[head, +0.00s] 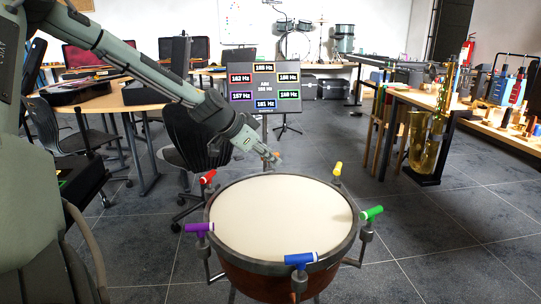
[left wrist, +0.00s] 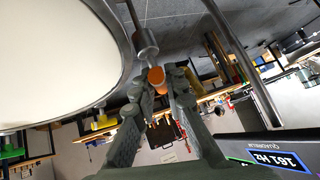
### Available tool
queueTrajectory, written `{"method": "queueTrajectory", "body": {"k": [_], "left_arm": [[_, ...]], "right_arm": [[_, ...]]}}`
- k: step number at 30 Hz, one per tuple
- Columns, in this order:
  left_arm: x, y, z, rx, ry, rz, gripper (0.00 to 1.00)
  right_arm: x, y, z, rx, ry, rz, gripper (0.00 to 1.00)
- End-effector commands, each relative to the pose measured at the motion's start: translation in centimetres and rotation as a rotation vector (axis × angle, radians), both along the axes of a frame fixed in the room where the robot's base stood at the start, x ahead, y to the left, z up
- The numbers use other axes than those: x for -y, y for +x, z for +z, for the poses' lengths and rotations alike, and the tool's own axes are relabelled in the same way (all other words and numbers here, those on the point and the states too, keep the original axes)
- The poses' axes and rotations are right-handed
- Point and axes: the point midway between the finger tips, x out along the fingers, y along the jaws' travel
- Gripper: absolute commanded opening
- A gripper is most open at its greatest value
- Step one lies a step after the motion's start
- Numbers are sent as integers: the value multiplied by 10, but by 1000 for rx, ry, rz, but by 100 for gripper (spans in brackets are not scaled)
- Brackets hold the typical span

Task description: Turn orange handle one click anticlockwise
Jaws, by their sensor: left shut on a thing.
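A round drum (head: 283,215) with a cream head and brown shell stands in front of me. The orange handle (left wrist: 156,77) shows in the left wrist view, on a metal tuning post at the drum's rim. My left gripper (head: 272,160) reaches the far side of the rim in the head view and hides the orange handle there. In the left wrist view my left gripper (left wrist: 158,86) is shut on the orange handle, with a finger on either side. My right gripper is in neither view.
Red (head: 208,177), purple (head: 199,228), blue (head: 301,259), green (head: 372,213) and yellow (head: 338,169) handles stand around the rim. A display with coloured frequency boxes (head: 264,90) stands behind the drum. Chairs and a table are left; a saxophone (head: 425,140) is right.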

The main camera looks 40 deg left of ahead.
Motion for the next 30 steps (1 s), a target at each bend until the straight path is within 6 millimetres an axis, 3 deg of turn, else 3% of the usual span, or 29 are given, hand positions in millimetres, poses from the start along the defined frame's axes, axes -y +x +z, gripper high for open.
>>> {"method": "queueTrajectory", "body": {"k": [8, 9, 14, 23, 30], "left_arm": [[-1, 0, 0, 1, 1, 1, 0], [-1, 0, 0, 1, 1, 1, 13], [0, 0, 0, 0, 1, 1, 33], [0, 0, 1, 1, 0, 0, 33], [-2, -17, 20, 5, 2, 0, 33]], "right_arm": [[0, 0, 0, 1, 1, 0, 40], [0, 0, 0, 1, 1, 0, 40], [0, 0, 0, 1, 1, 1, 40], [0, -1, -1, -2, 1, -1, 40], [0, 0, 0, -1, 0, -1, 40]]}}
